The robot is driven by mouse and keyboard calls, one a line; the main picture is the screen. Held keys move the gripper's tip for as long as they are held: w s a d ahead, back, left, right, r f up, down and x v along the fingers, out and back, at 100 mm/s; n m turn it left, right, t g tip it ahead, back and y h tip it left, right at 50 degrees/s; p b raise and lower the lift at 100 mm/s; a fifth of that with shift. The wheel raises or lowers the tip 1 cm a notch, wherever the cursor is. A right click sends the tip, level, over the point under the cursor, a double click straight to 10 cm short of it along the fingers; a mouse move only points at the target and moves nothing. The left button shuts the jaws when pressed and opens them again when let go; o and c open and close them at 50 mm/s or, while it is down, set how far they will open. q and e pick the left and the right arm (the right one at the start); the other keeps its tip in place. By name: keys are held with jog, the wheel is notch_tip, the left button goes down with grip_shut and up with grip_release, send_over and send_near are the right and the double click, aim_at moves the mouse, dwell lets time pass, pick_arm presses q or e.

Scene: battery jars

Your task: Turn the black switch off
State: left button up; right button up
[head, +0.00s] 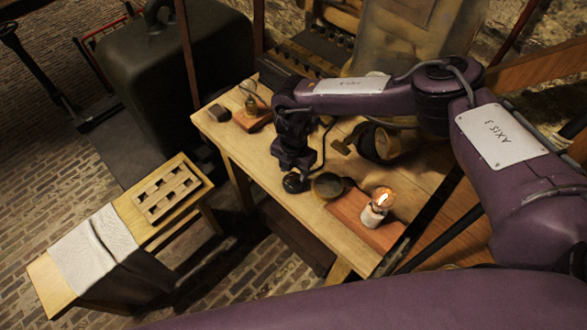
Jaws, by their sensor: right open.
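A small dark rounded thing (294,183), which looks like the black switch, sits near the front edge of the wooden table. I cannot make out its lever or its position. My right gripper (292,166) points down just above it, open; its fingers are dark and small, and I cannot tell whether they touch it. A candle-like bulb (383,199) glows in a white holder (373,216) on a reddish board (350,208), to the right. My left gripper is not in view.
A round brass-rimmed dial (328,185) stands close right of the gripper. A larger round brass instrument (380,143) is behind. A wooden block with a small fitting (251,118) lies at the table's left. A low bench (133,212) with a cloth (95,250) stands left.

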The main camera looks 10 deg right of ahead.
jog(key=shift+f, duration=0.8)
jog(key=c, duration=1)
